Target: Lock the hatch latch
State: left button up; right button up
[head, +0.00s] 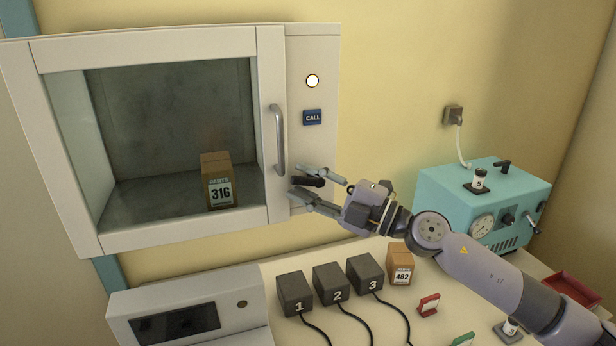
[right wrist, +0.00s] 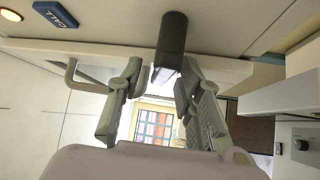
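The hatch (head: 150,45) is a pale cabinet on the wall with a large window; its door looks closed. A grey bar handle (head: 279,140) runs down the door's right side. The hatch latch (head: 310,182) is a dark lever below and right of the handle, lying about level; in the right wrist view it is a dark bar (right wrist: 172,42). My right gripper (head: 296,180) is open, one finger above and one below the latch. In the right wrist view its fingers (right wrist: 160,66) stand either side of the bar, with gaps visible. My left gripper is out of view.
A lit round lamp (head: 312,80) and a blue CALL button (head: 312,117) sit above the latch. A box marked 316 (head: 219,180) stands inside the hatch. Below are numbered dark blocks (head: 333,286), a box marked 482 (head: 400,264) and a teal machine (head: 480,205).

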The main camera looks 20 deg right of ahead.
jog(key=shift+c, duration=0.4)
grip_shut()
